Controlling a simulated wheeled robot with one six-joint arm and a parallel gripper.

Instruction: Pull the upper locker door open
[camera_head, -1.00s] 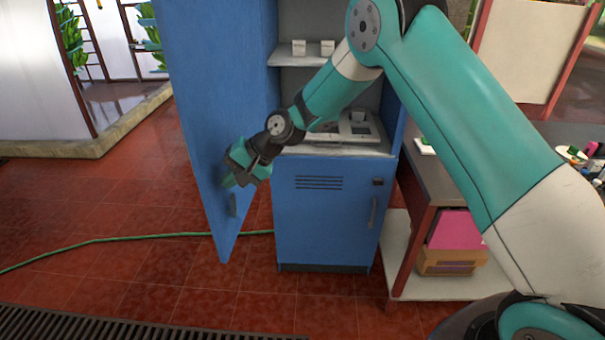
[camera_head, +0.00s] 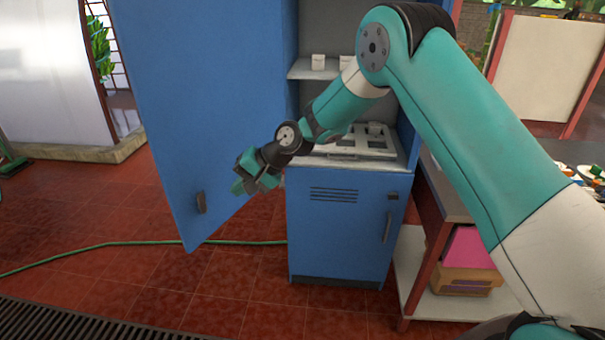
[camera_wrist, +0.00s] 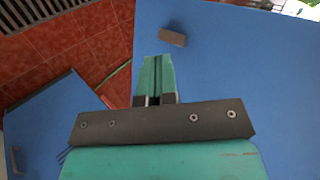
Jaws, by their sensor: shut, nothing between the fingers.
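The upper locker door (camera_head: 205,90) is a tall blue panel. It stands open, swung out to the left of the blue locker. Its dark handle (camera_head: 201,203) is near the lower free edge, and it also shows in the wrist view (camera_wrist: 172,37). My gripper (camera_head: 243,188) is in front of the open locker, on the door's right side in the head view. It is shut and empty, apart from the handle. In the wrist view the closed fingers (camera_wrist: 154,78) show against the blue door panel. Whether they touch the door, I cannot tell.
Inside the locker are a shelf (camera_head: 318,70) with small white blocks and a light tray (camera_head: 365,143). The lower door (camera_head: 345,230) is shut. A workbench (camera_head: 440,195) stands close on the right.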

